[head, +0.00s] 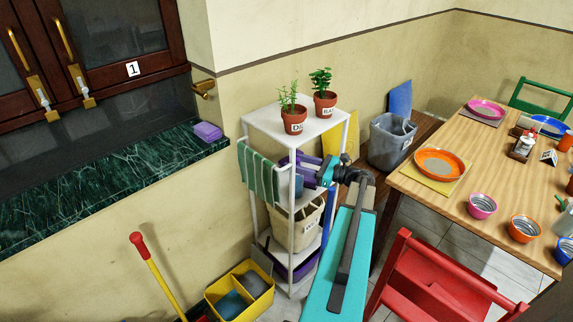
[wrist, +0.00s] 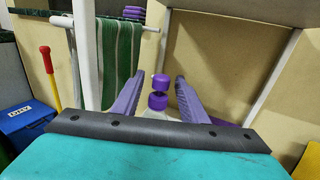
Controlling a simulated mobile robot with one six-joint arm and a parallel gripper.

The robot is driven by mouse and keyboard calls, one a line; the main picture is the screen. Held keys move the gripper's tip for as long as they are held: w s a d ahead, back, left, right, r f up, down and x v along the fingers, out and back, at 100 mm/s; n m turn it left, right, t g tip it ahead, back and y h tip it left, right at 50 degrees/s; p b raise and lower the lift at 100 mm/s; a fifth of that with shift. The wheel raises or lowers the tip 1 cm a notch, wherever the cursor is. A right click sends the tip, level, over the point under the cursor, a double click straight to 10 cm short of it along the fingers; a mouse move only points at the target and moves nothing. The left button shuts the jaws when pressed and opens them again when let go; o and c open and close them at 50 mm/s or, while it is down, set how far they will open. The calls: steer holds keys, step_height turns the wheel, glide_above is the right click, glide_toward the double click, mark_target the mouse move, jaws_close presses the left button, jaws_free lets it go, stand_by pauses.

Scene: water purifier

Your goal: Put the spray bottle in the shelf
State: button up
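My gripper (wrist: 159,78) has two purple fingers, set apart. A bottle with a purple top (wrist: 159,82) and a pale body, seemingly the spray bottle, stands between them in the wrist view. Gaps show beside its purple top; its lower body is hidden behind my gripper's dark bar, so I cannot tell whether the fingers touch it. In the head view my gripper (head: 300,165) reaches into the upper part of the white shelf (head: 318,128), below its top board. The bottle cannot be made out there.
Two potted plants (head: 294,121) (head: 325,105) stand on the shelf top. A striped towel (head: 259,173) hangs at its left side. A beige basket (head: 301,228) sits on a lower level. A red chair (head: 430,285) and the set wooden table (head: 455,205) are close on the right.

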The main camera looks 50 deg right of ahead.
steer(key=b+v, duration=0.2)
steer(key=v, duration=0.6)
steer(key=shift+s+d, duration=0.15)
steer(key=shift+s, duration=0.2)
stand_by(0.4)
